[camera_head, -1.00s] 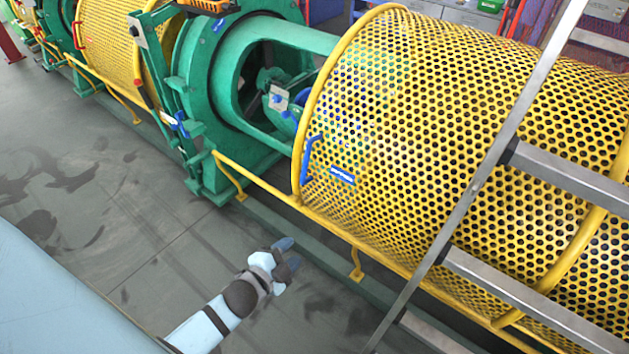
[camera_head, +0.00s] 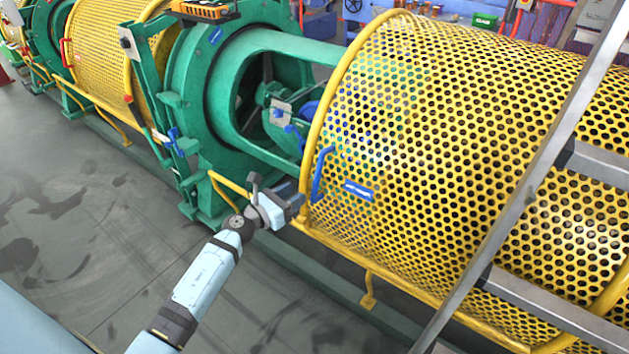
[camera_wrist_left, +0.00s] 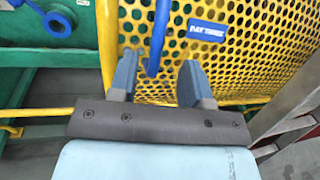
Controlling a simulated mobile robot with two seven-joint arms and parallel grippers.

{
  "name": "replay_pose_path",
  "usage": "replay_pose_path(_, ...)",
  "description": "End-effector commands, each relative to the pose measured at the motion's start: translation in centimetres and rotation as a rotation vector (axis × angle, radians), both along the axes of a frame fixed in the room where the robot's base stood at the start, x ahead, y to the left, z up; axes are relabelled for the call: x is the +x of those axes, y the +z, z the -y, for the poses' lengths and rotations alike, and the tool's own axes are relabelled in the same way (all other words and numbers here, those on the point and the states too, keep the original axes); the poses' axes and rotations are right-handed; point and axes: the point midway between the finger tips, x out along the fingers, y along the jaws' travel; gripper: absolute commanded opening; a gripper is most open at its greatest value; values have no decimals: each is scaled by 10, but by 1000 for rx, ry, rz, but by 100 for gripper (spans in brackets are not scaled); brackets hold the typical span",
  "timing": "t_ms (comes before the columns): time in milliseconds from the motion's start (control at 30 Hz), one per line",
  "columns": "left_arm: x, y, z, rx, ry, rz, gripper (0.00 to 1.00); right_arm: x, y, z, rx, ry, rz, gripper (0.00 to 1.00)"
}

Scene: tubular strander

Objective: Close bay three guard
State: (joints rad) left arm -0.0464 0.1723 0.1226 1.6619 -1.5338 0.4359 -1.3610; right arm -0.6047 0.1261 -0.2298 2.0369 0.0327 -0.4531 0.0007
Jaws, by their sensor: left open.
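The guard is a large yellow perforated half-cylinder (camera_head: 430,150), raised off part of the green machine, with a yellow tube rim. A blue bar handle (camera_head: 321,174) and a blue label (camera_head: 358,191) sit near its left edge. My left gripper (camera_head: 285,195) is open just left of the handle's lower end. In the left wrist view, the handle (camera_wrist_left: 158,38) comes down between the two spread fingers of the gripper (camera_wrist_left: 157,72), and the label (camera_wrist_left: 206,30) is to the right. I cannot tell whether either finger touches the handle. My right gripper is not in view.
A green frame (camera_head: 200,130) with an open cradle stands left of the guard. A yellow rail (camera_head: 365,262) runs along the machine's lower front. Steel ladder-like bars (camera_head: 520,205) cross in front of the guard at right. Grey floor (camera_head: 90,220) is clear at left.

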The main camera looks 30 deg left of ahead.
Motion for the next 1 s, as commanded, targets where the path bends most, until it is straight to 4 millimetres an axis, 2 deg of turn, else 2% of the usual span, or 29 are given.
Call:
replay_pose_path(100, 26, 2, 9, -5, 0, 2, 44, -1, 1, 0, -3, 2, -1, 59)
replay_pose_path(333, 62, 0, 21, -4, 0, 1, 44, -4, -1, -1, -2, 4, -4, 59)
replay_pose_path(500, 74, 0, 25, -3, 0, -1, 44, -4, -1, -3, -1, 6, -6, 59)
replay_pose_path(800, 76, 0, 26, -3, 0, -1, 44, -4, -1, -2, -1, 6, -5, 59)
replay_pose_path(833, 76, 0, 26, -3, 0, -1, 42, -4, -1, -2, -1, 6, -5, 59)
replay_pose_path(1000, 76, 0, 26, -3, 0, -1, 3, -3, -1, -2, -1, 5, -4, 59)
